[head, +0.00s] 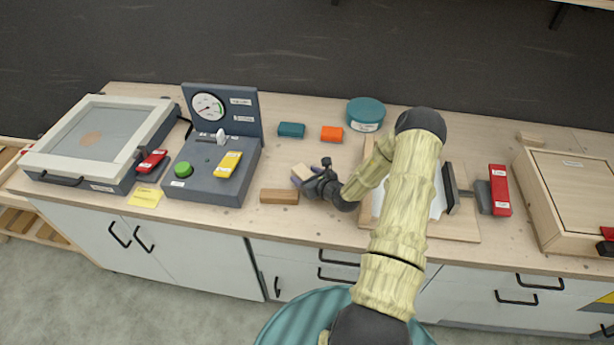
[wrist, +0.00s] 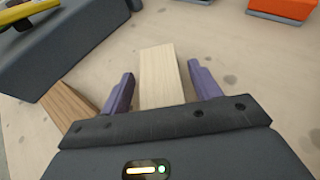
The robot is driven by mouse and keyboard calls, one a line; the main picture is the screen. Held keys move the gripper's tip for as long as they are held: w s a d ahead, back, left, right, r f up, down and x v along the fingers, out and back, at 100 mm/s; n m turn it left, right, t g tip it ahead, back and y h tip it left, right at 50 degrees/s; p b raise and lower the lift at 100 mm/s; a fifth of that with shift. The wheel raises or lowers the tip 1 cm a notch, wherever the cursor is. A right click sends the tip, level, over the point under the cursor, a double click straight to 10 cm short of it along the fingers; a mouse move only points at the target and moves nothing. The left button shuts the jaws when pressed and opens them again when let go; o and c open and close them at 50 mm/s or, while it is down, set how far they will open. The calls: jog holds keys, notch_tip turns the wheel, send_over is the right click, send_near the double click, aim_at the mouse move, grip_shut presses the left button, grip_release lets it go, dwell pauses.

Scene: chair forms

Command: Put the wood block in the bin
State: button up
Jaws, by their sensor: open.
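A pale wood block (head: 302,172) lies on the workbench. In the wrist view the pale block (wrist: 160,85) lies between my two purple fingers, with a gap on each side. My gripper (head: 306,178) is open around the block's near end; it also shows in the wrist view (wrist: 162,70). A darker brown wood block (head: 279,196) lies just left of my gripper, outside the fingers, and shows at the left of the wrist view (wrist: 66,106). No thing in view is clearly the bin.
A grey gauge panel (head: 220,125) stands left of the blocks. Teal (head: 291,130) and orange (head: 332,134) pieces and a round teal tin (head: 365,114) lie behind. A wooden box (head: 575,190) is far right. A teal ribbed shape (head: 290,322) at the bottom is unclear.

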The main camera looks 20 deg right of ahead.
jog(key=shift+r, duration=0.15)
jog(key=b+v, duration=0.1)
jog(key=v, duration=1.1)
jog(key=shift+r+b, duration=0.1)
jog(key=shift+b, duration=0.2)
